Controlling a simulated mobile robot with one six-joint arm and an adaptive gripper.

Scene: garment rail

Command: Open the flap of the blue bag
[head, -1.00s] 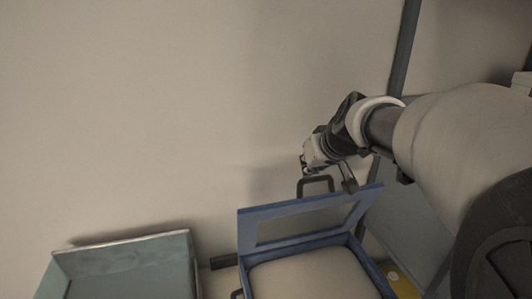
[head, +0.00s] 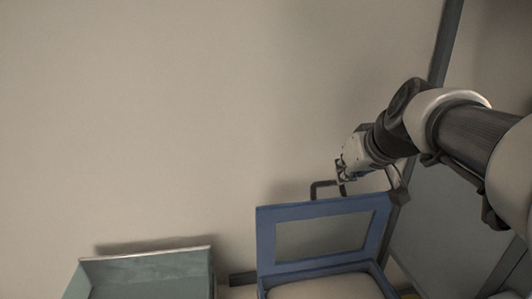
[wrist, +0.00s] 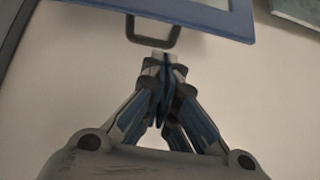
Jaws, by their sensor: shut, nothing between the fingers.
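The blue bag (head: 262,287) is at the bottom of the head view, partly cut off by the picture's edge. Its blue-framed flap (head: 266,243) with a grey panel stands raised from the opening, and the pale inside shows below it. A dark handle (head: 318,184) sticks out from the flap's free edge. My gripper (head: 342,178) is shut and empty beside this handle. In the wrist view my fingertips (wrist: 162,58) are together just below the handle (wrist: 154,43), with the flap's edge (wrist: 205,20) beyond. I cannot tell whether they touch the handle.
A teal open box (head: 150,257) stands to the left of the bag. A short dark bar (head: 242,279) lies between them. A grey panel (head: 440,230) and a dark post (head: 447,40) are on the right. The pale surface at upper left is clear.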

